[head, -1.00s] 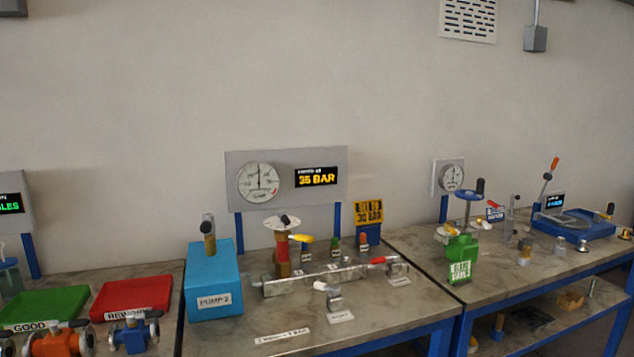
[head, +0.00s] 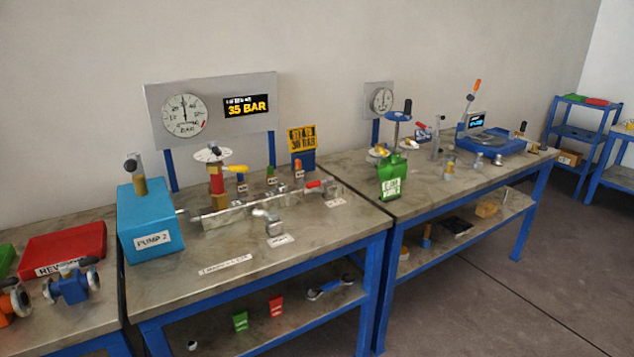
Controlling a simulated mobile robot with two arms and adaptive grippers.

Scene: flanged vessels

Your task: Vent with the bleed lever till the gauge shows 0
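The round pressure gauge (head: 184,115) hangs on a grey panel behind the middle bench, its needle pointing about straight up. The display (head: 246,106) beside it reads 35 BAR. Below it on the bench, a manifold pipe (head: 245,206) runs from the blue pump box (head: 150,225), labelled PUMP 2. A yellow-handled lever (head: 236,169) sits by a red and brass post with a white disc. A red-handled lever (head: 314,185) is at the pipe's right end. A pale-handled valve (head: 268,216) stands at the front. I cannot tell which is the bleed lever. Neither gripper is in view.
A yellow sign (head: 302,139) stands on a blue block at the back of the bench.

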